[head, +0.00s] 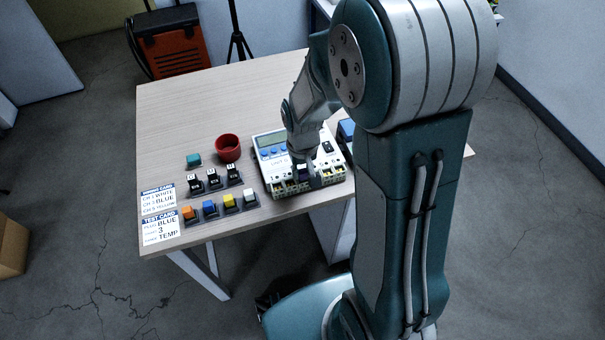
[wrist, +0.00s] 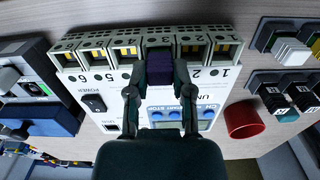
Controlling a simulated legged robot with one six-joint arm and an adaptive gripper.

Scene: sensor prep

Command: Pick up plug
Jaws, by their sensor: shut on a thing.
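A dark purple plug (wrist: 159,66) sits between my gripper's fingertips (wrist: 160,80) in the wrist view. It is at the third place in the numbered socket row of the white instrument (wrist: 75,82), between sockets 4 and 2. I cannot tell how deep it sits in the socket. In the head view my gripper (head: 303,163) reaches down over the front edge of the instrument (head: 262,162), and the plug is mostly hidden there. My gripper is shut on the plug.
Orange (head: 189,212), blue (head: 210,208), yellow (head: 230,201) and white (head: 249,198) plugs stand left of the instrument, with several black pieces (head: 213,180) behind them. A red cup (head: 228,147) and two cards (head: 160,231) are nearby. The back left table (head: 190,108) is clear.

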